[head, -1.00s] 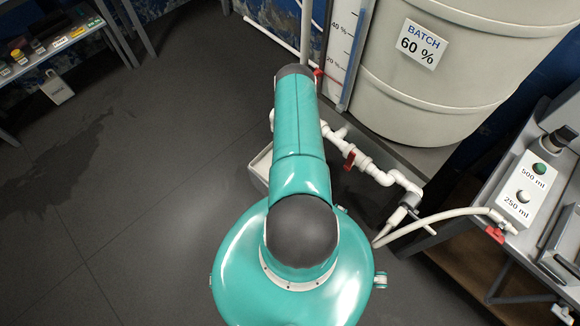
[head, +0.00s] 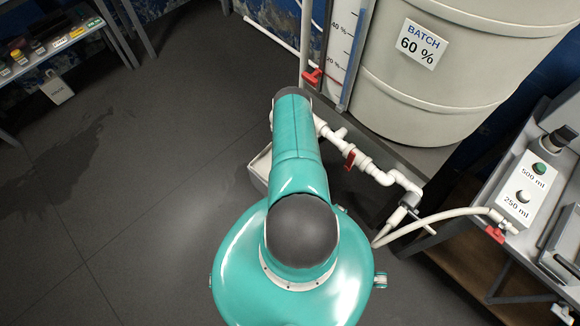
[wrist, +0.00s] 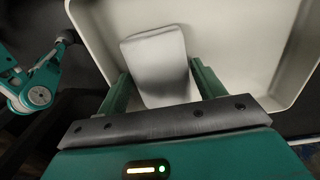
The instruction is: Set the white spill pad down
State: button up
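The white spill pad (wrist: 160,60) shows in the wrist view as a pale rounded rectangle inside a white tray (wrist: 98,30). My gripper (wrist: 162,72) has its two green fingers apart, one on each side of the pad. The fingers look very close to the pad's long edges; I cannot tell whether they touch it. I also cannot tell whether the pad rests on the tray floor. In the head view my arm hides the gripper and the pad, and only the tray's left part (head: 258,167) shows.
A large tank (head: 440,80) with white piping and a red-handled valve (head: 349,159) stands right of my arm. A bench with a button box (head: 528,188) is at far right. A shelf (head: 45,50) is at upper left. The dark floor at left is open, with a wet-looking patch.

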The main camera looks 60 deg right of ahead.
jog(key=shift+r, duration=0.15)
notch_tip(320, 180, up, 12)
dwell(0.7)
